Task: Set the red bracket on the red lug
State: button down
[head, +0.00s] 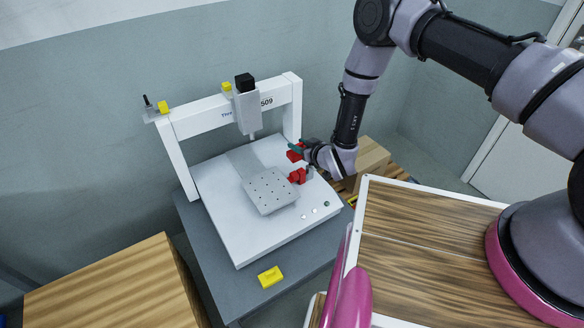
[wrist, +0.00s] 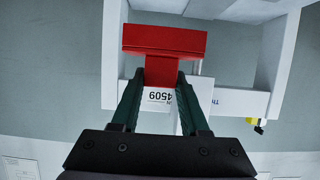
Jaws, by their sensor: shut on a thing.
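The red bracket (wrist: 163,42) is a T-shaped block in the wrist view. Its narrow stem sits between the two dark green fingers of my gripper (wrist: 160,76), which is shut on it. In the head view the held bracket (head: 293,155) is partly hidden by my gripper (head: 298,148), above the right side of the white gantry machine. A second red piece, apparently the red lug (head: 298,176), is just below it, at the right edge of the perforated plate. The bracket looks apart from it. The lug does not show in the wrist view.
The white gantry (head: 232,112) with its grey screwdriver head (head: 247,110) stands behind and left of my gripper. The perforated plate (head: 269,191) lies on the white base. A yellow block (head: 270,277) lies on the grey table in front. A wooden block (head: 371,158) is behind my wrist.

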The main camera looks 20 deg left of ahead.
notch_tip(320, 180, down, 9)
jog(key=shift+f, duration=0.15)
dwell(0.4)
jog(key=shift+f, duration=0.6)
jog(key=shift+c, duration=2.1)
grip_release()
jog(key=shift+r, duration=0.15)
jog(key=v, duration=1.2)
jog(key=shift+r, duration=0.45)
